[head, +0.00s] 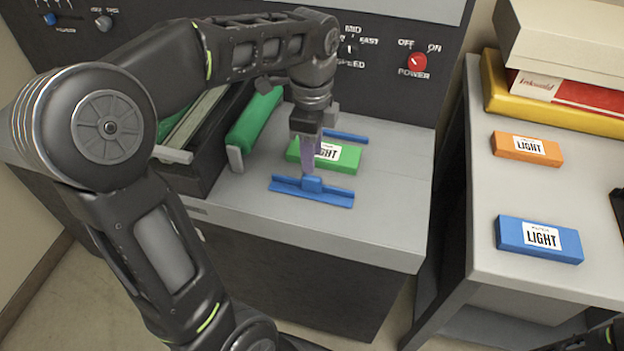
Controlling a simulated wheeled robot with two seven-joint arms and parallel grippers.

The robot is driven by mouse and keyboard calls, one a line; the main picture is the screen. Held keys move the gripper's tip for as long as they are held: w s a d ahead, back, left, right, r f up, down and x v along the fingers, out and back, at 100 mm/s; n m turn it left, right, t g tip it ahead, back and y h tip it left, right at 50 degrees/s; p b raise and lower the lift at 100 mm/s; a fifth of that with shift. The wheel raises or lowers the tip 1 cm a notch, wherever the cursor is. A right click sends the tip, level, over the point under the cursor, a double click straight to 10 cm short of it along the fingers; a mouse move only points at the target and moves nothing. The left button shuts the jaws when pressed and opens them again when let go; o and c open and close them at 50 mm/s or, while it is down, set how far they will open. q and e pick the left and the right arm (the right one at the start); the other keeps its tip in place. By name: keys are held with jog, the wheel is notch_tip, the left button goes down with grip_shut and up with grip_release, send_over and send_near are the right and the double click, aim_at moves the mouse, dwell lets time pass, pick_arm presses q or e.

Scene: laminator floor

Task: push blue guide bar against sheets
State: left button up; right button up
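A blue guide bar (330,197) with a small raised block at its middle lies on the grey machine top, near its front. Behind it lies a green pack labelled LIGHT (345,158), with a small gap between them. A second blue bar (346,136) lies behind the pack. No loose sheets can be made out. My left gripper (309,170) points down over the pack's left part, its fingertips just at or above the guide bar's raised block. Contact cannot be told, and its fingers overlap from this angle. My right gripper is out of view; only part of that arm shows at bottom right.
A green roller (255,118) and a dark tray stand left of the pack. The control panel with a red power knob (417,62) rises behind. A side table (470,190) on the right holds orange (510,148) and blue (510,236) LIGHT packs and stacked boxes.

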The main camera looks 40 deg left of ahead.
aim_at(311, 177)
pick_arm(q)
jog(key=shift+f, duration=3.9)
jog(key=shift+c, duration=0.5)
grip_shut()
jog(key=shift+s+f, duration=0.1)
